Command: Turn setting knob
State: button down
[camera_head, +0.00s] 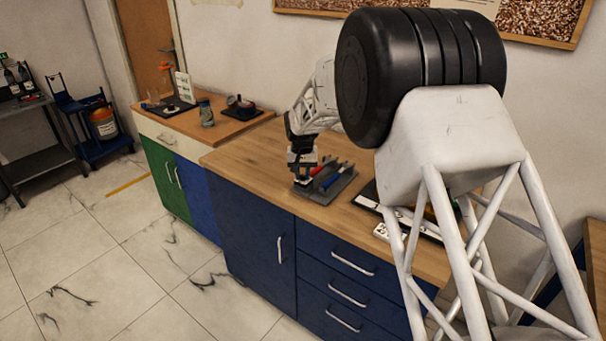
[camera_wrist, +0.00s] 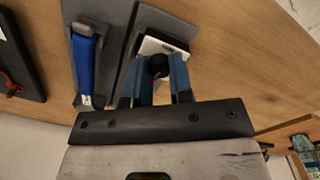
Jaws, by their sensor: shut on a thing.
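The setting knob (camera_wrist: 158,67) is small, round and black in the wrist view. It sits in front of a block with a white face (camera_wrist: 150,46) and a dark top. My gripper (camera_wrist: 157,77) has its two blue fingers on either side of the knob, shut on it.
A blue-handled part (camera_wrist: 86,62) lies on the grey board beside my gripper. A red part (camera_head: 318,168) also shows there. A dark tray (camera_head: 368,197) and a white device (camera_head: 385,233) lie to the right. Bare wooden counter (camera_head: 245,150) is free on the left.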

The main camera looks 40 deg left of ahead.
aim_at(302, 176)
jog(key=m, duration=0.5)
jog(key=shift+m, duration=0.3)
dwell(0.4)
jog(key=c, duration=1)
grip_release()
jog(key=shift+r, duration=0.1)
jog(key=shift+a+r, duration=0.1)
jog(key=shift+r, duration=3.7)
